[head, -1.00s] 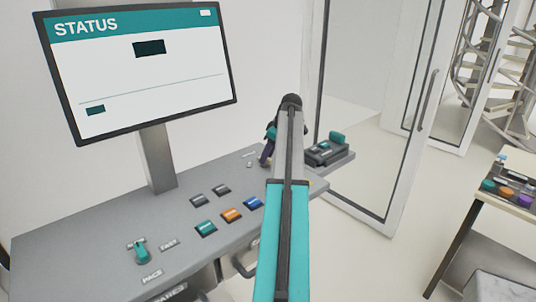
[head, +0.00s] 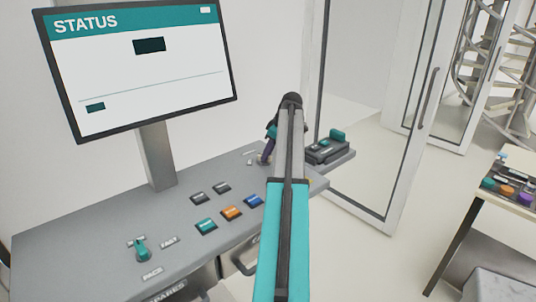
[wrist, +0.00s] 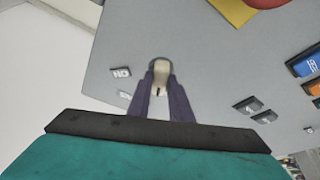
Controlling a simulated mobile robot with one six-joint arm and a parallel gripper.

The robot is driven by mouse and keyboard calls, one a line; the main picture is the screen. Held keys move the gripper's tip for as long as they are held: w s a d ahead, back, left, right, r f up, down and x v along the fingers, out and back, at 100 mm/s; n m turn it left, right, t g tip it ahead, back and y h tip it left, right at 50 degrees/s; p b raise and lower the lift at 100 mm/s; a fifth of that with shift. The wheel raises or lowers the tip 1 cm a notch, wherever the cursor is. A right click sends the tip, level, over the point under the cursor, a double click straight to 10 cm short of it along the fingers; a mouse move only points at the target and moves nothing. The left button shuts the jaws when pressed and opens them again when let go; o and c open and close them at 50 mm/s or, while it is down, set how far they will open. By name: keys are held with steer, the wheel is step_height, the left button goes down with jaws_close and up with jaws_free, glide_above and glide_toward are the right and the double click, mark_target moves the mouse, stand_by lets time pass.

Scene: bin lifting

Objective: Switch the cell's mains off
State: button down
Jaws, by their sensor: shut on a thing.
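My gripper (wrist: 161,88) is shut on a small cream knob (wrist: 160,66) on the grey console top. The two dark purple fingers sit on either side of the knob. A black mark shows on the knob between the fingertips. Two small pale labels are left of the knob in the wrist view; the upper one (wrist: 121,72) seems to read ON upside down, and the lower one (wrist: 124,94) is too small to read. In the head view my gripper (head: 265,157) is at the back of the console, and my arm partly hides the spot.
The console (head: 90,235) carries a teal selector (head: 142,250), an orange button (head: 231,213) and several other buttons. A STATUS screen (head: 140,60) stands behind. A red button on a yellow patch (wrist: 235,10) is at the wrist view's top. A glass door (head: 365,130) is at right.

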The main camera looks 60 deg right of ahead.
steer(key=n+y+b, duration=0.1)
steer(key=n, duration=0.2)
steer(key=shift+d, duration=0.2)
steer(key=shift+n+y, duration=0.3)
steer(key=shift+n, duration=0.3)
steer(key=shift+a, duration=0.1)
steer(key=c, duration=1.6)
jaws_free()
steer(key=b+v, duration=0.1)
steer(key=v, duration=0.3)
steer(key=b+v, duration=0.1)
steer(key=v, duration=0.4)
steer(key=b+v, duration=0.1)
steer(key=v, duration=0.3)
steer(key=shift+w+r+b, duration=0.1)
steer(key=shift+r+b, duration=0.2)
steer(key=shift+r, duration=0.2)
